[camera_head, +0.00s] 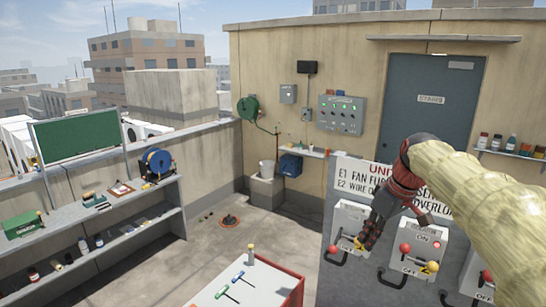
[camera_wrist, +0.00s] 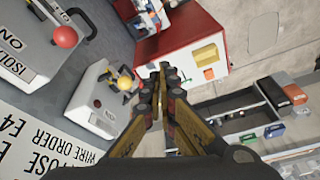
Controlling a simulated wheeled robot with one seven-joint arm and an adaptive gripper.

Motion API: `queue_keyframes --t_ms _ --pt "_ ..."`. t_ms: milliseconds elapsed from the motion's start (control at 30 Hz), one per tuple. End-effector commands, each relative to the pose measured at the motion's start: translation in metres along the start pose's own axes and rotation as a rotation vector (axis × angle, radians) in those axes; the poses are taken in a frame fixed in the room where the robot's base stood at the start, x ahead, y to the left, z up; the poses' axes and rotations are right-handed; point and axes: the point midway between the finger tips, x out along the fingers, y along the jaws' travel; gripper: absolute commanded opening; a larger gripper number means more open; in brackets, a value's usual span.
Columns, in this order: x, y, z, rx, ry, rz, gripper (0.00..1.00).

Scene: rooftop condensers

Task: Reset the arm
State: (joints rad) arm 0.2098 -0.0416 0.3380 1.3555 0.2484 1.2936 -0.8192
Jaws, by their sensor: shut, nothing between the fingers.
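My arm (camera_head: 470,195) reaches in from the right in the head view. My gripper (camera_head: 366,246) points down in front of the grey panel, its tips overlapping the right edge of the left isolator box (camera_head: 347,218). In the wrist view my gripper (camera_wrist: 166,72) has its two fingers together, with nothing between them. A box with a yellow knob (camera_wrist: 125,83) is left of the fingertips there, apart from them in the picture. The middle isolator box (camera_head: 424,238) has a red ball and a yellow part. A third box at the lower right is partly hidden by my arm.
A white sign (camera_head: 354,181) tops the panel, partly covered by my arm. A red-sided table (camera_head: 294,291) with small tools stands left of the panel. Shelves (camera_head: 90,262) line the left wall.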

Motion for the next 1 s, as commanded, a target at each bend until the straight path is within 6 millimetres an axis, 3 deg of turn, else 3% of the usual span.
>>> queue_keyframes --t_ms 233,467,567,733,1000 --pt "0.029 -0.004 0.033 0.216 -0.035 0.030 0.00" --pt "0.058 -0.032 0.081 0.398 -0.044 0.085 0.00" --pt "0.077 -0.055 0.113 0.482 -0.036 0.119 0.00" --pt "0.123 -0.106 0.185 0.596 0.005 0.183 0.00" --pt "0.196 -0.171 0.281 0.587 0.086 0.240 0.00"
